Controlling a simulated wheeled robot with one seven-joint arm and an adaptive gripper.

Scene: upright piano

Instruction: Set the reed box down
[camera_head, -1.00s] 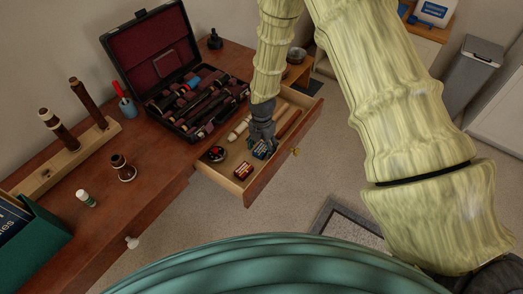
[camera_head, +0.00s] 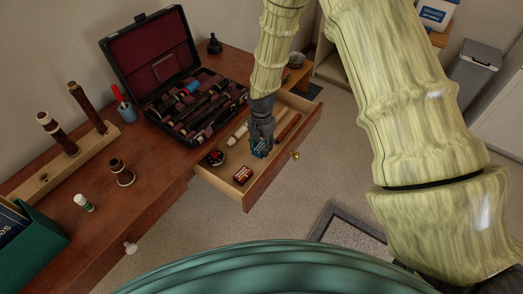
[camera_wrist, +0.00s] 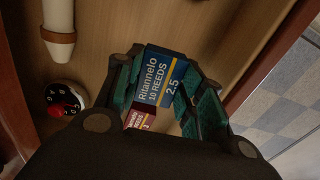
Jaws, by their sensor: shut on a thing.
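The blue reed box (camera_wrist: 162,75), labelled "Ritannelo 10 Reeds 2.5", is between the teal finger pads of my gripper (camera_wrist: 166,92) in the wrist view. My gripper is shut on it. In the head view my gripper (camera_head: 261,142) points down into the open drawer (camera_head: 257,188), with the box (camera_head: 257,149) at its fingertips. I cannot tell whether the box touches the drawer floor. A smaller red reed box (camera_head: 242,174) lies in the drawer, nearer the front left; in the wrist view it (camera_wrist: 138,119) is partly hidden by my gripper.
A round black item with a red knob (camera_head: 215,157) sits left in the drawer. A pale cylinder (camera_head: 237,133) and a brown rod (camera_head: 287,125) lie farther back. The open instrument case (camera_head: 150,55) stands on the desk behind. The drawer's front wall is close to my gripper.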

